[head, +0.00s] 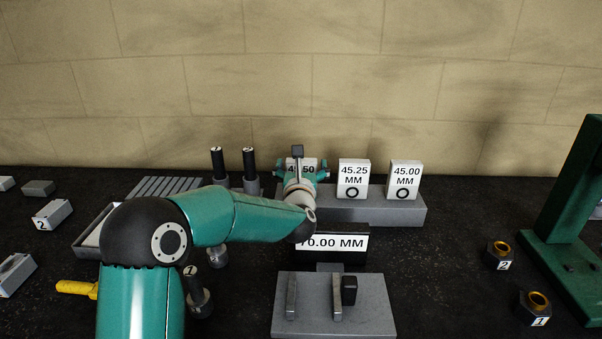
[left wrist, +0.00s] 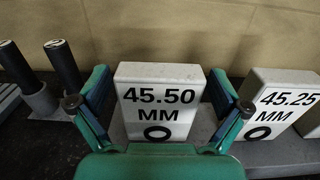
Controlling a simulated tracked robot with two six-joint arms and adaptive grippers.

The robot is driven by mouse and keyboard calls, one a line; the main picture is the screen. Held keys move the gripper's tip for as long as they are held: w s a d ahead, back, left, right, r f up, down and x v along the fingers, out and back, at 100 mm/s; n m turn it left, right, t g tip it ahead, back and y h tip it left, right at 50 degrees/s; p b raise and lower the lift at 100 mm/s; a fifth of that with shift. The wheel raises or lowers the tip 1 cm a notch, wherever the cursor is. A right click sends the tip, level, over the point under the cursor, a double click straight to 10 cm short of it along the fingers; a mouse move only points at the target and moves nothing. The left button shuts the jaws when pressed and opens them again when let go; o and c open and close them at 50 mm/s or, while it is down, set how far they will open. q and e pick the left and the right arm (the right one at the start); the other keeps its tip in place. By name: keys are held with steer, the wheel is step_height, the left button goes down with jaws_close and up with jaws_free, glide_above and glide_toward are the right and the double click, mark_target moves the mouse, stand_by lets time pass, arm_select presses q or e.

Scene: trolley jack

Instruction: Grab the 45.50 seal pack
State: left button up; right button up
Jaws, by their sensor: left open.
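The 45.50 MM seal pack (left wrist: 161,100) is a white block with black lettering and a black ring. It stands upright on a grey stand (head: 377,208) against the wall side of the bench. In the head view the pack (head: 307,166) is largely hidden behind my left wrist. My left gripper (left wrist: 158,108) is open, with one finger at each side of the pack. Gaps seem to show between the fingers and the pack's sides. My right gripper is in neither view.
The 45.25 pack (head: 353,177) and 45.00 pack (head: 404,179) stand to the right on the same stand. Two black-handled tools (head: 249,168) stand to the left. A green frame (head: 566,215) rises at far right.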

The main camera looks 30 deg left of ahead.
arm_select(q)
steer(key=shift+c, duration=0.3)
steer(key=c, duration=1)
steer(key=shift+r, duration=0.15)
